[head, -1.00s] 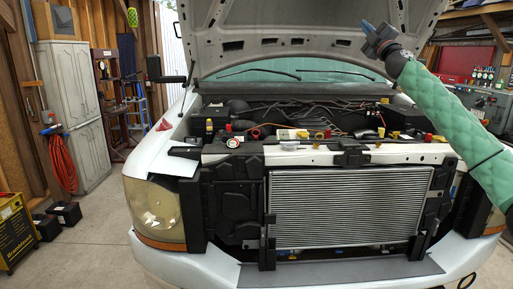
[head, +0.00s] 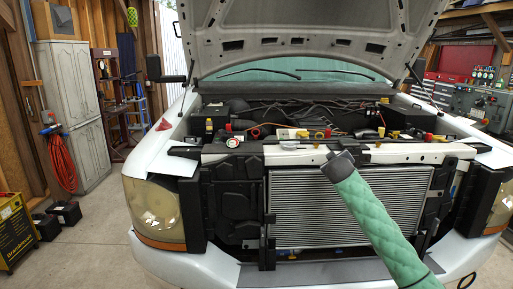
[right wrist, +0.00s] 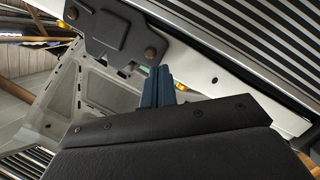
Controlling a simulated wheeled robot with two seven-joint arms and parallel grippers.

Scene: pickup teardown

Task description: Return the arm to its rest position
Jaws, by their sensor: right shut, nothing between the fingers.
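My right arm, in a green padded sleeve, comes in from the lower right of the head view. Its dark wrist end (head: 338,166) is in front of the upper part of the truck's radiator (head: 300,215). The fingers are hidden behind the wrist there. In the right wrist view my right gripper (right wrist: 158,86) shows as blue fingers, shut and empty, pointing up. They are close to the truck's front in that picture, but I cannot tell the gap. My left gripper is not in view.
The white truck's hood (head: 310,35) is raised over the open engine bay (head: 290,115). A headlight (head: 157,208) is at the left and the bumper (head: 195,265) runs below. A grey cabinet (head: 75,100) stands at the far left. The concrete floor at left has free room.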

